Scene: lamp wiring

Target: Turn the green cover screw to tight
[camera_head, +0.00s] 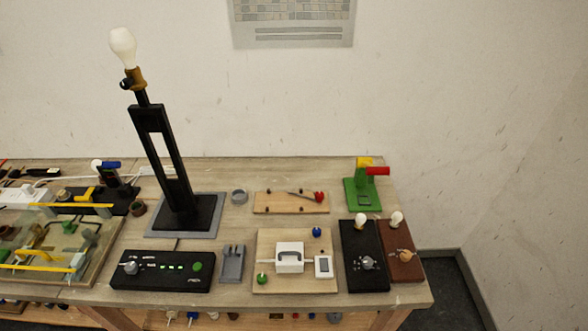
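A small green knob (262,279), which looks like the green cover screw, sits at the front left corner of a light wooden board (264,242) on the table. A white box-shaped part (289,257) with a dark handle-like outline is in the middle of that board. A blue knob (316,232) is at the board's back right, and a small white plate with a dark window (323,266) is at its right. How tight the green knob is cannot be seen at this size. Neither of my grippers shows in the head view.
Left of the board are a grey holder (231,263) and a black panel (140,281) with a green button. Two bulb boards, black (375,283) and brown (412,272), stand right. A tall black lamp (181,163) rises behind left. A red-knobbed switch board (270,202) lies behind.

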